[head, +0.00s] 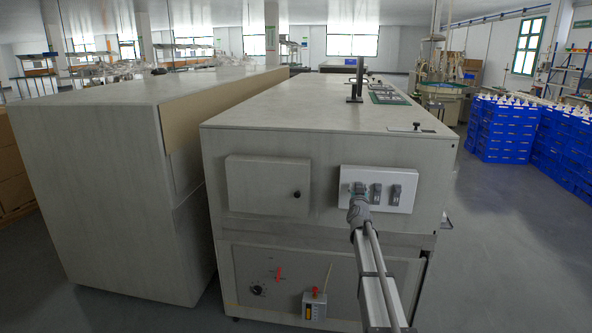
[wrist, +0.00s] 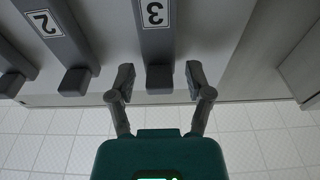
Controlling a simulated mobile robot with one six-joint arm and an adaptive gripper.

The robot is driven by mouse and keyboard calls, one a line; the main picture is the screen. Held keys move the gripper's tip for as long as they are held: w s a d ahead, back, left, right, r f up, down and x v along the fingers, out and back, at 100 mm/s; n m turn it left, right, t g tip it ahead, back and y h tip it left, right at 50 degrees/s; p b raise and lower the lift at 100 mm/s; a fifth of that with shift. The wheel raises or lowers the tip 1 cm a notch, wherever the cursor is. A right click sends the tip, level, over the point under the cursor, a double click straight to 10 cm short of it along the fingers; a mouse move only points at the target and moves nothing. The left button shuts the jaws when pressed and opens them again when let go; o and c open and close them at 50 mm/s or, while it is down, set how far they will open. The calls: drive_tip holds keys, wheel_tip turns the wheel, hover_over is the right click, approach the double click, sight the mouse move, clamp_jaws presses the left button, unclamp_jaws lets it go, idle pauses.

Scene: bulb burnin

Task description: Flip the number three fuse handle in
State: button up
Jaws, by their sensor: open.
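The number three fuse handle (wrist: 157,38) is a grey bar with an upside-down "3" label in the wrist view. My gripper (wrist: 159,82) is open there, one finger on each side of the handle's end, with a visible gap on both sides. The number two handle (wrist: 62,52) is beside it on the left, with part of another handle (wrist: 12,82) at the picture's edge. In the head view my gripper (head: 357,192) is at the left end of the white fuse panel (head: 385,205) and largely hides the leftmost handle. Two other handles (head: 376,193) (head: 396,194) show to its right.
The panel is on the front of a large grey cabinet (head: 300,140). Left of it is a closed box door with a black knob (head: 297,194). Below are a dial (head: 257,290) and a small box with a red top (head: 314,300). Another grey cabinet (head: 110,190) stands left.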

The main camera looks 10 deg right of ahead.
drive_tip(key=shift+s+a+f, duration=0.15)
drive_tip(key=shift+s+f, duration=0.2)
drive_tip(key=shift+s, duration=0.15)
drive_tip(key=s+a+f+n+g+y, duration=0.2)
drive_tip(key=s+a+f+g+y, duration=0.25)
drive_tip(key=s+a+f, duration=0.4)
drive_tip(key=s+a+f+n+g+y, duration=0.25)
drive_tip(key=s+a+f+g, duration=0.3)
drive_tip(key=s+a, duration=0.5)
drive_tip(key=s+a+f+g, duration=0.2)
drive_tip(key=s+f, duration=0.1)
drive_tip(key=s, duration=0.5)
drive_tip(key=s+a+f+g, duration=0.2)
drive_tip(key=s+g, duration=0.1)
drive_tip(key=s, duration=0.5)
drive_tip(key=s+f+g+h, duration=0.1)
drive_tip(key=s+g, duration=0.2)
drive_tip(key=s, duration=0.8)
wheel_tip(320, 180, up, 16)
drive_tip(key=p, duration=1.6)
drive_tip(key=shift+w+r+m+p, duration=0.2)
drive_tip(key=shift+w+m+p, duration=0.1)
drive_tip(key=shift+w+m, duration=0.15)
